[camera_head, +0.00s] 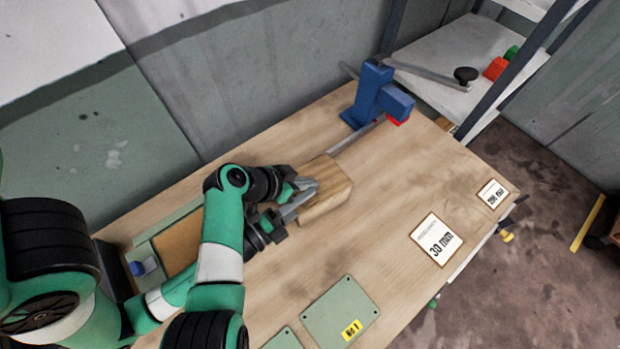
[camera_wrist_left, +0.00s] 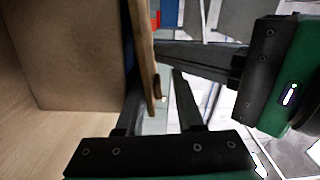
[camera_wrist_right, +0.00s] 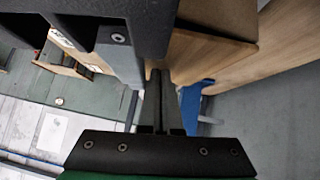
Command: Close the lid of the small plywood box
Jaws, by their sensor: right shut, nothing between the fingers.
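The small plywood box (camera_head: 327,193) stands on the table in the middle of the head view. In the left wrist view, a thin panel that looks like its lid (camera_wrist_left: 141,45) lies over the brown box side (camera_wrist_left: 75,50) with a dark gap between them. My left gripper (camera_head: 296,210) is at the box's near left end, its fingers apart on either side of the panel's edge (camera_wrist_left: 158,88); contact is unclear. My right gripper (camera_head: 314,184) is just above it, shut and empty, its closed tips (camera_wrist_right: 160,75) beside the box's wood in the right wrist view.
A blue clamp-like fixture (camera_head: 375,95) stands behind the box with a metal bar. A green plate (camera_head: 341,313) and a white 30 mm card (camera_head: 437,241) lie in front and right. A shelf (camera_head: 450,90) stands beyond. My two grippers are very close together.

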